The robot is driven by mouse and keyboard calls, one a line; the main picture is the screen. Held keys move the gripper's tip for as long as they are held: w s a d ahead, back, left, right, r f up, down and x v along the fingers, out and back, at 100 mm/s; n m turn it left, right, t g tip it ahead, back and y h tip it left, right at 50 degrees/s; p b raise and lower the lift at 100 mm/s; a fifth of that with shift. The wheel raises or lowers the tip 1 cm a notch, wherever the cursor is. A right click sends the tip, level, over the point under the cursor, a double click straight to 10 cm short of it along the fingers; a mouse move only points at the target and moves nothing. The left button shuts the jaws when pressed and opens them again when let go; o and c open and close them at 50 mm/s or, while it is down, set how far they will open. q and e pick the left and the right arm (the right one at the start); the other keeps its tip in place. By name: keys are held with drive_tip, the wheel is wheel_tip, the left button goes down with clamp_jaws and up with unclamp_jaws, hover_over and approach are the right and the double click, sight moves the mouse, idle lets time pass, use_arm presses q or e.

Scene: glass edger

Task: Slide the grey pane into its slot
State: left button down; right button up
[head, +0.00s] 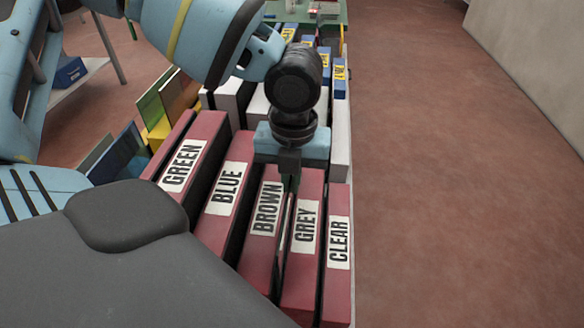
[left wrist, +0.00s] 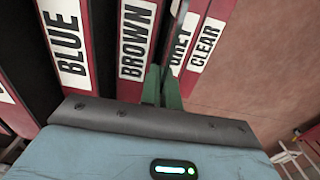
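My left gripper (head: 290,182) points down over the red labelled rack, at the gap between the BROWN block (head: 262,222) and the GREY block (head: 304,235). A thin pane (head: 285,240) stands on edge in that gap, with its upper edge at the fingers. In the left wrist view the pane (left wrist: 180,35) shows as a narrow grey strip running between the green fingers (left wrist: 162,88), which look closed on it. It partly covers the GREY label there. How deep the pane sits is hidden. My right gripper is not in view.
The GREEN (head: 180,165), BLUE (head: 227,188) and CLEAR (head: 338,240) blocks stand in the same row. White dividers (head: 340,130) with blue, yellow-labelled tops lie behind. Coloured panes (head: 165,100) lean at the left. Open floor (head: 450,180) lies to the right.

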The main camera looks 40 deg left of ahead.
use_arm(q)
drive_tip(key=shift+f, duration=0.4)
idle(0.8)
drive_tip(key=c, duration=1.6)
unclamp_jaws()
drive_tip(key=shift+o, duration=0.2)
wheel_tip(320, 180, up, 8)
drive_tip(key=shift+w+d+f, duration=0.1)
